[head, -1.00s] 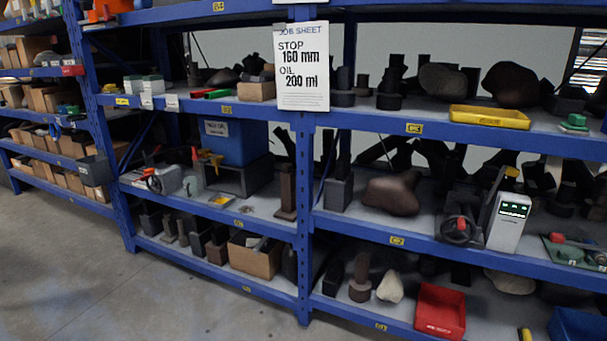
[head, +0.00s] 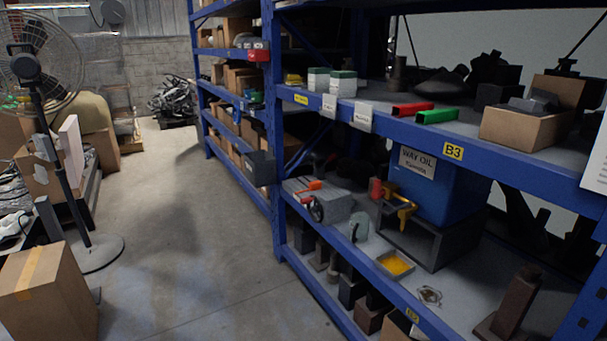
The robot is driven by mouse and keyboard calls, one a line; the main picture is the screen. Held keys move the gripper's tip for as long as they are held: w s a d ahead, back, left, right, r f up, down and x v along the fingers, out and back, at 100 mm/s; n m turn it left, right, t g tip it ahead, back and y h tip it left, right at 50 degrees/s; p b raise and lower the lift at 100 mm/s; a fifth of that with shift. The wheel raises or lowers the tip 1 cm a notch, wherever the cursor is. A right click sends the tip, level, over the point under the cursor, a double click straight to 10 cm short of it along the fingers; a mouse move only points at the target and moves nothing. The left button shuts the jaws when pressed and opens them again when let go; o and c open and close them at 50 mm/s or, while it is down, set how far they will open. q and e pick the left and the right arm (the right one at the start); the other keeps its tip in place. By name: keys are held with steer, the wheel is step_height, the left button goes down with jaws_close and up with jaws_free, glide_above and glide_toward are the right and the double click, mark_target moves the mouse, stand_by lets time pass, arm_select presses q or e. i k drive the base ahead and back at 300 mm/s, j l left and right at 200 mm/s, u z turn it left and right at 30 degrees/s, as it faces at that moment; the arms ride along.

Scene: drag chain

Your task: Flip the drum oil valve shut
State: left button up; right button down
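The blue way oil drum (head: 436,188) with a white "WAY OIL" label stands on the middle shelf under the B3 tag, on a dark grey box-like stand (head: 425,238). A yellow valve (head: 402,209) with an orange-yellow handle sticks out of the drum's left front side. I cannot tell its open or shut position at this size. A clear jug or glass (head: 359,228) stands on the shelf left of the valve. A small tray with yellow content (head: 396,263) lies below the valve. Neither gripper is in view.
Blue shelving (head: 350,115) fills the right side. A pedestal fan (head: 55,130) and a cardboard box (head: 45,295) stand at the left. The concrete aisle floor (head: 190,230) between is clear.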

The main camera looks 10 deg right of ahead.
mark_target(377, 193)
steer(key=i+j, duration=0.15)
steer(key=i, duration=0.5)
steer(key=i+j, duration=0.1)
steer(key=i, duration=0.55)
steer(key=i+j+z, duration=0.1)
steer(key=i+z, duration=0.3)
steer(key=i+j+z, duration=0.25)
steer(key=i+z, duration=0.2)
steer(key=i+j+z, duration=0.4)
steer(key=k+l, duration=0.05)
steer(key=k, duration=0.05)
